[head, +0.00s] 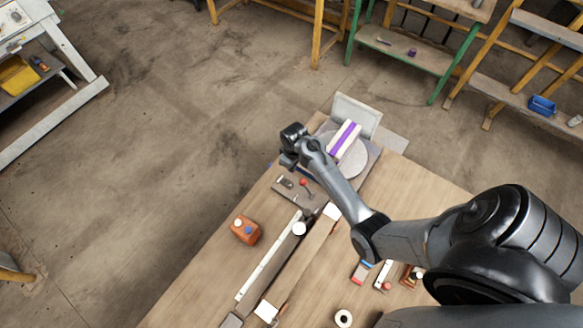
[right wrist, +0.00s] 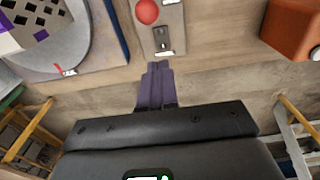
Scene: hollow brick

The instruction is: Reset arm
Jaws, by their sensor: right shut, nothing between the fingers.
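My right arm reaches in from the right in the head view. Its gripper (head: 287,160) is over the far left edge of the wooden table. In the right wrist view the gripper's fingers (right wrist: 158,82) are together and empty, above the table edge. The hollow brick (head: 345,139), white and purple, lies on a round grey turntable (head: 355,162), to the right of the gripper. The brick's holed face (right wrist: 40,18) shows in the right wrist view's upper left corner. My left gripper is out of view.
A control plate (head: 296,192) with a red knob (right wrist: 147,11) is near the gripper. An orange box (head: 245,230) stands left of a long rail (head: 268,262). Small tools (head: 384,272) lie under my arm. The floor (head: 150,150) left of the table is open.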

